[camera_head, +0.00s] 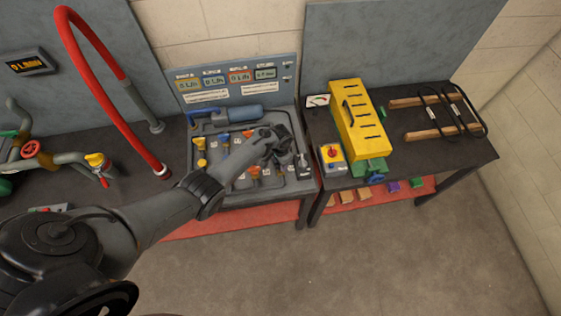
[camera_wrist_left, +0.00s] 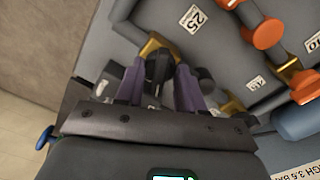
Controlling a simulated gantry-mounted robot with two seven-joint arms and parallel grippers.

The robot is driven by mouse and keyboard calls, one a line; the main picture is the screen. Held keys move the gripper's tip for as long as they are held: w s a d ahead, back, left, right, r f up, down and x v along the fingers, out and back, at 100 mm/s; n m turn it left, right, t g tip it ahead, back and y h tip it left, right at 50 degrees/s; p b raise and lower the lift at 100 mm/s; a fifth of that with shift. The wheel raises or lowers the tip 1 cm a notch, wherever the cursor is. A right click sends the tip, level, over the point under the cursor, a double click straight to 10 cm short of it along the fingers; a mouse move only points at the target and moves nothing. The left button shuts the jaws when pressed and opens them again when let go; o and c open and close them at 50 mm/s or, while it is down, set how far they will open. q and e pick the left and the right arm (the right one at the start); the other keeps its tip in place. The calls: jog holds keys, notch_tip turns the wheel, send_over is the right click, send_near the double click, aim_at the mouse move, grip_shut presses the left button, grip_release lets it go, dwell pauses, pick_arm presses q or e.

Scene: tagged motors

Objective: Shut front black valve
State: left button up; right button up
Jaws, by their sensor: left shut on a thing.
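My left gripper (camera_head: 278,149) reaches over the right part of the grey valve panel (camera_head: 216,188). In the left wrist view its two fingers (camera_wrist_left: 160,84) are shut around a black valve handle (camera_wrist_left: 158,64), which stands between them. In the head view the gripper covers this handle. A second dark knob (camera_wrist_left: 206,82) shows just beside the fingers in the wrist view; I cannot tell its exact shape. My right gripper is not in view.
Orange valves (camera_wrist_left: 267,33) and a blue cylinder (camera_head: 238,114) sit on the panel near the gripper. A yellow toolbox (camera_head: 358,120) and a box with a red knob (camera_head: 332,157) stand to the right. A red hose (camera_head: 92,90) arches at the left.

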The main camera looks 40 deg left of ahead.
pick_arm(q)
jog(key=m, duration=0.5)
jog(key=shift+m, duration=0.3)
dwell(0.4)
jog(key=o, duration=1)
jog(key=shift+o, duration=0.2)
jog(key=shift+r, duration=0.1)
jog(key=shift+r+p, duration=0.35)
jog(key=shift+r, duration=0.25)
notch_tip(320, 180, up, 9)
jog(key=p, duration=0.3)
jog(key=shift+r, duration=0.2)
